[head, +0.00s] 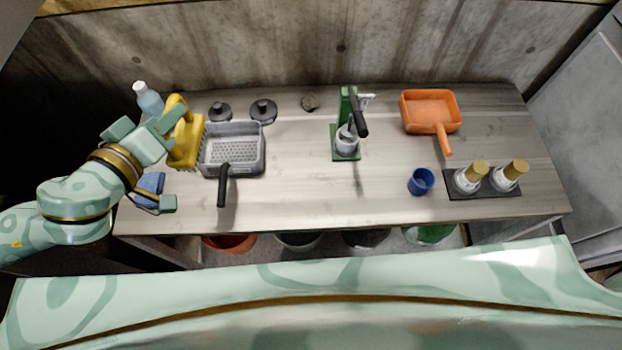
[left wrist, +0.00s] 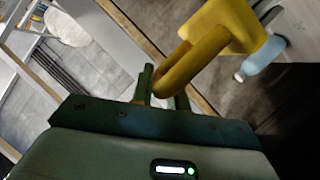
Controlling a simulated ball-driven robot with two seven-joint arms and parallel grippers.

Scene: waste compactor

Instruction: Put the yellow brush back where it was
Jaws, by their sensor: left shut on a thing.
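The yellow brush (head: 186,150) is at the left end of the table (head: 290,190) in the head view, just left of a grey basket pan. Its looped handle is toward the back wall. My left gripper (head: 172,118) is shut on that handle. In the left wrist view the handle of the yellow brush (left wrist: 182,66) passes between the fingertips of the left gripper (left wrist: 163,88), and its wide body is beyond. I cannot tell whether the brush touches the table. My right gripper is not in view.
The grey basket pan (head: 232,150) stands close beside the brush. A light-blue bottle (head: 149,100) is behind it, and a blue item (head: 150,185) is partly hidden near my arm. An orange pan (head: 430,112), green press (head: 346,140) and blue cup (head: 421,182) stand farther right. The middle front is clear.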

